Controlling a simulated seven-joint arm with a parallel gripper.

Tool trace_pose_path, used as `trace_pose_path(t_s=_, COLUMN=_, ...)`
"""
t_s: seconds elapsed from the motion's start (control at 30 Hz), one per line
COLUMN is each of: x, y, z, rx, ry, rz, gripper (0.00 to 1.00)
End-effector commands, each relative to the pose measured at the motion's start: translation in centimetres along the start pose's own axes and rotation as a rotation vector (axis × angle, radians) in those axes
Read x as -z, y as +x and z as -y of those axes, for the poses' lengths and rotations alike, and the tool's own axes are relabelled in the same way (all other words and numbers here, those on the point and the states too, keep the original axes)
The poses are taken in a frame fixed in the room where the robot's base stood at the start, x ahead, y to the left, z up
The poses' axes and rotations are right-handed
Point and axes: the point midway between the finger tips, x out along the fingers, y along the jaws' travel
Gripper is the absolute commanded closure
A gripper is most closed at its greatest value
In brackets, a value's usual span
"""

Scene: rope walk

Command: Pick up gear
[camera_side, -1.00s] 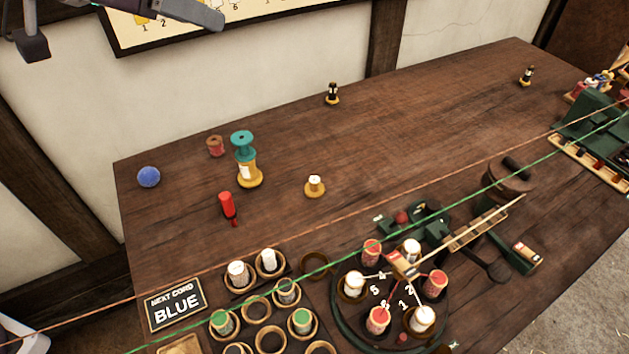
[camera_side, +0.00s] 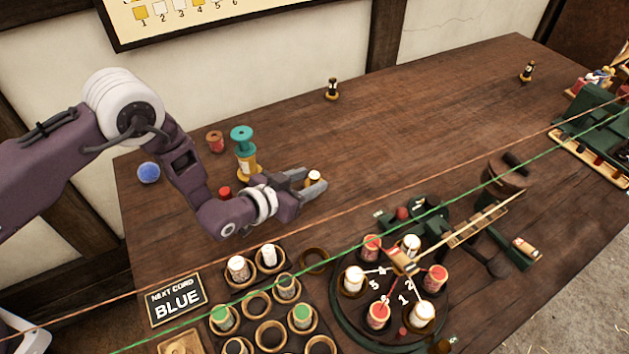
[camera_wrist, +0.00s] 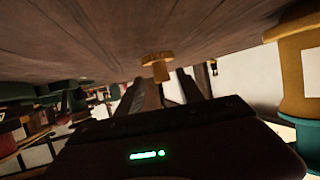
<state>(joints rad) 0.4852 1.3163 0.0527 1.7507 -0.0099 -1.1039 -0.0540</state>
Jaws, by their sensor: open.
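A small yellow round-based piece with a white top (camera_side: 314,175), which I take for the gear, stands on the table. In the wrist view its yellow wide end and stem (camera_wrist: 157,62) show at the fingertips. My gripper (camera_side: 311,181) is low over the table, reaching in from the left, with its fingers apart on either side of the piece. In the wrist view the fingers (camera_wrist: 168,80) are also apart. The near finger hides part of the piece's base. I cannot tell whether either finger touches it.
A teal and yellow spool stack (camera_side: 245,150), a reddish spool (camera_side: 215,141), a blue ball (camera_side: 148,172) and a red peg (camera_side: 225,193) stand near my arm. The cup rack (camera_side: 256,307) and round carousel (camera_side: 345,320) stand nearer. The back table is mostly clear.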

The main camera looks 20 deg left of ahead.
Motion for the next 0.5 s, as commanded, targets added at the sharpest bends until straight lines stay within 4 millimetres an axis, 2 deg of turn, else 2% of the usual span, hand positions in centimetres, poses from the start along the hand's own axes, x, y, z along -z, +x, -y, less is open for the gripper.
trace_pose_path(t_s=0.2, x=0.6, y=4.0, z=0.3, rx=0.001, ry=0.000, rz=-0.001, gripper=0.56)
trace_pose_path(t_s=0.3, x=0.7, y=5.2, z=0.3, rx=0.001, ry=-0.001, rz=-0.001, gripper=0.56)
trace_pose_path(t_s=0.5, x=0.6, y=5.5, z=0.3, rx=0.001, ry=-0.001, rz=0.001, gripper=0.56)
